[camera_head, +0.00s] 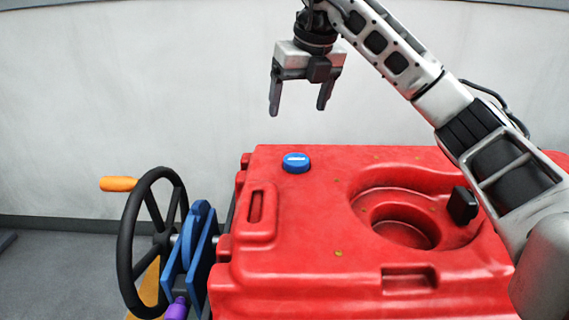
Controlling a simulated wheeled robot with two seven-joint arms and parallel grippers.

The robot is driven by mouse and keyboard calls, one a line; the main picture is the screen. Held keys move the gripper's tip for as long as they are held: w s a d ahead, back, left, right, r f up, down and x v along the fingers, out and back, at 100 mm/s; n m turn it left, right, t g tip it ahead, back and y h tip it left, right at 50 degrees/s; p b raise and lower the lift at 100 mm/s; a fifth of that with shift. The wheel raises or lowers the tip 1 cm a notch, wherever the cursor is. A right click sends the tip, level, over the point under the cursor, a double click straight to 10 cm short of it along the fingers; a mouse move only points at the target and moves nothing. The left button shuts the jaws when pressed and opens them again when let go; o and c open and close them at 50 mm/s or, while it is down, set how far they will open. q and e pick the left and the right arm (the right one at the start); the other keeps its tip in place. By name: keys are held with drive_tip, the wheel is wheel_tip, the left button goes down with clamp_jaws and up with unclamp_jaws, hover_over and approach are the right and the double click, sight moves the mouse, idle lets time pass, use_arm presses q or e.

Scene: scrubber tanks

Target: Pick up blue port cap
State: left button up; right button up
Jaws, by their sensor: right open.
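The blue port cap (296,163) is a short round blue cap with a white mark on top. It sits on the top of the red tank (310,220), near its back left. My right gripper (298,108) points down above the cap, with its two fingers spread and nothing between them. There is a clear gap between the fingertips and the cap. My left gripper is not in view.
The tank has a round recess (403,228) at right, with a black block (462,205) beside it. A black handwheel (150,240) with an orange handle and a blue bracket (196,250) stands at left. A pale wall (120,90) is behind.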

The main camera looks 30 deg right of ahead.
drive_tip(key=d, duration=0.2)
drive_tip(key=b, duration=0.1)
hover_over(297, 159)
drive_tip(key=s, duration=0.2)
drive_tip(key=shift+m+h, duration=0.3)
drive_tip(key=shift+h, duration=0.1)
drive_tip(key=f, duration=0.8)
drive_tip(key=shift+w+a+f, duration=0.1)
drive_tip(key=shift+w+a, duration=0.1)
drive_tip(key=shift+w+f, duration=0.2)
drive_tip(key=shift+f, duration=0.45)
drive_tip(key=x, duration=0.2)
drive_tip(key=b+x, duration=0.1)
drive_tip(key=x, duration=0.1)
drive_tip(key=shift+s+f, duration=0.1)
drive_tip(key=shift+f, duration=0.35)
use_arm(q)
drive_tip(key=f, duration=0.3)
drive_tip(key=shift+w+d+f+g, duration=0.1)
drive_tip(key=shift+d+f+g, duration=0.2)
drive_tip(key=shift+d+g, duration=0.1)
use_arm(e)
drive_tip(key=c, duration=1)
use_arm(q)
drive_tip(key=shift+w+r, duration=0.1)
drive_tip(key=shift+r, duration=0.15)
use_arm(e)
drive_tip(key=shift+c, duration=1.2)
